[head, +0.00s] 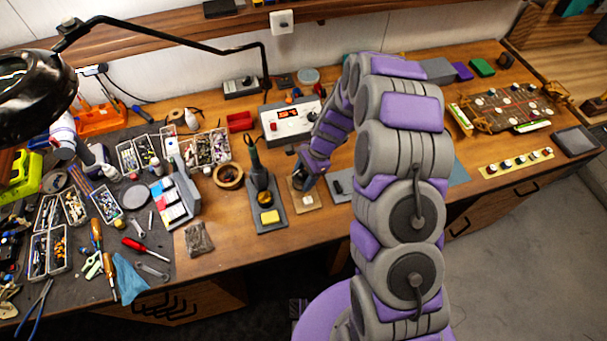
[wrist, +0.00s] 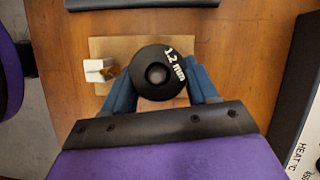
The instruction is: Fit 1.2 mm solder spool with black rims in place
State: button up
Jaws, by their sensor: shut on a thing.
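The solder spool (wrist: 158,90) is seen end-on in the wrist view, with a black rim, a round centre hole and a white "1.2 mm" mark. My gripper (wrist: 161,80) is shut on it, with one blue finger on each side. In the head view my gripper (head: 304,181) is over the same board (head: 306,203) on the wooden bench. The spool is hard to make out there, and whatever lies directly under it is hidden.
A soldering iron stand (head: 268,207) is left of the board, and a white soldering station (head: 291,121) is behind. A dark small object (head: 338,186) lies to the right.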

jog(key=o, duration=1.5)
jog(key=shift+o, duration=0.2)
jog(key=p+v, duration=0.4)
jog(key=v, duration=0.4)
jog(key=shift+a+r+p, duration=0.2)
jog(key=shift+r+p, duration=0.1)
jog(key=shift+r, duration=0.25)
jog(key=shift+s+r, duration=0.1)
jog(key=shift+s, duration=0.05)
dwell(0.5)
